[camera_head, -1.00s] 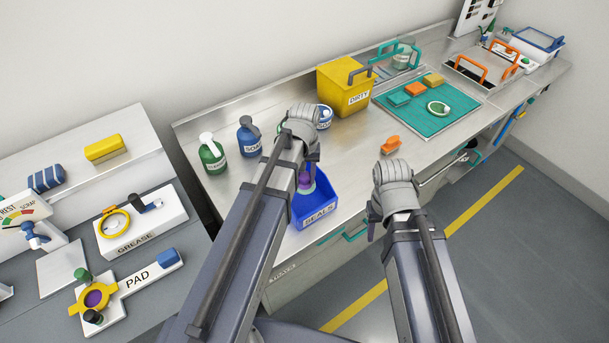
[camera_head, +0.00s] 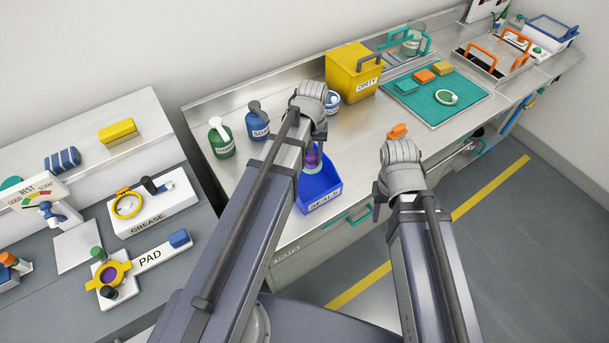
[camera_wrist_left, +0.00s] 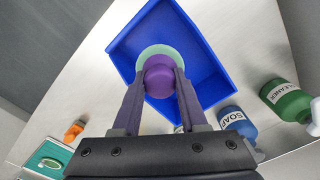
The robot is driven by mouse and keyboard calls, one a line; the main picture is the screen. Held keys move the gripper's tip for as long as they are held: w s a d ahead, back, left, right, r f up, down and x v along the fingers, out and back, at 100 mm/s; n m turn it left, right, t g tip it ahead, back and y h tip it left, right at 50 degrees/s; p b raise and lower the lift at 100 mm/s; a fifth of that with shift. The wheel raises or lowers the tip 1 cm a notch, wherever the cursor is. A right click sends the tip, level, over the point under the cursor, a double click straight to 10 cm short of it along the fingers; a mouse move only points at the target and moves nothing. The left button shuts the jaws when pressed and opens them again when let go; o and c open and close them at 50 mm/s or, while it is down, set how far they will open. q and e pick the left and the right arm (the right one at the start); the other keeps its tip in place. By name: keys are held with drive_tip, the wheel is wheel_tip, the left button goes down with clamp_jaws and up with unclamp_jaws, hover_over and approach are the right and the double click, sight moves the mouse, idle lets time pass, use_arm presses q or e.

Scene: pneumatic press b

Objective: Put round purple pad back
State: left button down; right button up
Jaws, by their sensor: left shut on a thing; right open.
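My left gripper (camera_wrist_left: 160,82) is shut on the round purple pad (camera_wrist_left: 159,80), a purple knob-like piece with a pale green disc (camera_wrist_left: 155,54) behind it. In the head view, the purple piece (camera_head: 312,160) shows below my left wrist, at the blue SEALS bin (camera_head: 327,201). It lines up with the bin's opening; how far it is above the floor of the bin I cannot tell. The PAD station (camera_head: 150,258) at lower left has a yellow ring holder (camera_head: 122,269) with a purple round face (camera_head: 109,275) in it. My right gripper (camera_head: 378,208) is open, partly hidden by its wrist.
Green cleaner (camera_head: 221,140) and blue soap (camera_head: 257,124) bottles stand left of the bin. A yellow DIRTY box (camera_head: 352,75) and a teal mat (camera_head: 434,104) are further back. The GREASE station (camera_head: 152,212) is behind the PAD station. Bare steel lies right of the bin.

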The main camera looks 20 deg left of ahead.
sight(311, 154)
use_arm(q)
drive_tip(key=shift+r+p, duration=4.35)
drive_tip(key=shift+r, duration=0.4)
drive_tip(key=shift+f, duration=0.1)
wheel_tip(311, 154, down, 5)
drive_tip(key=b, duration=0.5)
